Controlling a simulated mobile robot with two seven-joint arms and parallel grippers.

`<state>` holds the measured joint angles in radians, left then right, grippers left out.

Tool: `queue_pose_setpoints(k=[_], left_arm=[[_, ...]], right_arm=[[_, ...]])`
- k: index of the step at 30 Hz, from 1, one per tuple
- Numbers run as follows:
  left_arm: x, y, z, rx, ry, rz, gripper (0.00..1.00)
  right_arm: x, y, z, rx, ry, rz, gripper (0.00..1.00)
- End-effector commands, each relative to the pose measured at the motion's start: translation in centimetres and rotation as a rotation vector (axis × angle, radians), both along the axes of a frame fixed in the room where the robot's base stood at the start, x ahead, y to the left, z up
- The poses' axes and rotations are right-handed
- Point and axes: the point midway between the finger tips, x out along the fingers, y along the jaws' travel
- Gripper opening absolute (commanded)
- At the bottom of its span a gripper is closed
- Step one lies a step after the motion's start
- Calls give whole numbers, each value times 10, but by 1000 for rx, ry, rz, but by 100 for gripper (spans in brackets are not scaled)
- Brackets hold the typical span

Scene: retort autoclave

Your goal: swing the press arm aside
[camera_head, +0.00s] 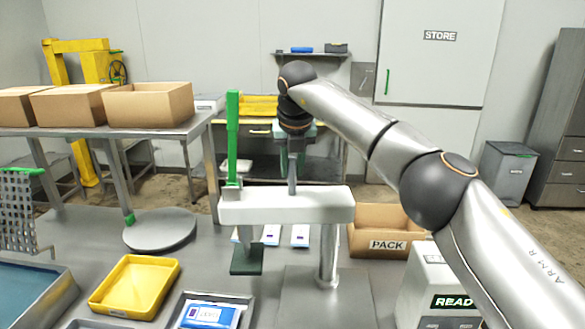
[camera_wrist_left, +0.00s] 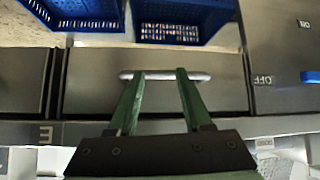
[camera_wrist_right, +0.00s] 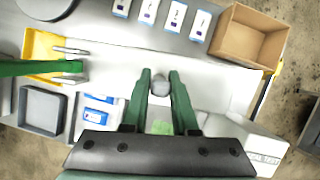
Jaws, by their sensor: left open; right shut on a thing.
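The press arm (camera_head: 287,204) is a white horizontal beam on a metal post (camera_head: 328,258). A green upright lever (camera_head: 232,135) and a dark green press pad (camera_head: 247,259) are at its left end. The beam also shows below the gripper in the right wrist view (camera_wrist_right: 210,75). My right gripper (camera_head: 292,160) points down above the beam and is shut on its grey upright peg (camera_wrist_right: 160,84). My left gripper (camera_wrist_left: 158,73) is open, its fingertips near a metal bar handle (camera_wrist_left: 210,75) on a grey front; it is out of the head view.
A yellow tray (camera_head: 136,286) and a grey tray with pouches (camera_head: 246,303) lie at front left. A PACK box (camera_head: 385,228) and a READY unit (camera_head: 428,287) stand to the right. A round grey plate (camera_head: 160,230) lies left of the pad.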

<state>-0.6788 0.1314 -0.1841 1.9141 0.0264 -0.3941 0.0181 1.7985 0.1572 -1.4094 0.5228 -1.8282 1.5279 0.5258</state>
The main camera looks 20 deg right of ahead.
Motion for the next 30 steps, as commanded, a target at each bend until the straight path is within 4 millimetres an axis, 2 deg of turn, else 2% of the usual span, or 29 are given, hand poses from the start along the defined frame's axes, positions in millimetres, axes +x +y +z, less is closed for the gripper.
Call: queue_pose_setpoints(k=[14,15,21,22,30], left_arm=[[0,0,0,0,0,0,50],[0,0,0,0,0,0,50],[0,0,0,0,0,0,50],[0,0,0,0,0,0,50],[0,0,0,0,0,0,50]], right_arm=[[3,-1,3,-3,-12,4,0],[3,-1,3,-2,-12,3,29],[2,-1,2,-2,-8,3,52],[2,-1,2,-1,-7,3,55],[2,0,2,-1,-5,2,55]])
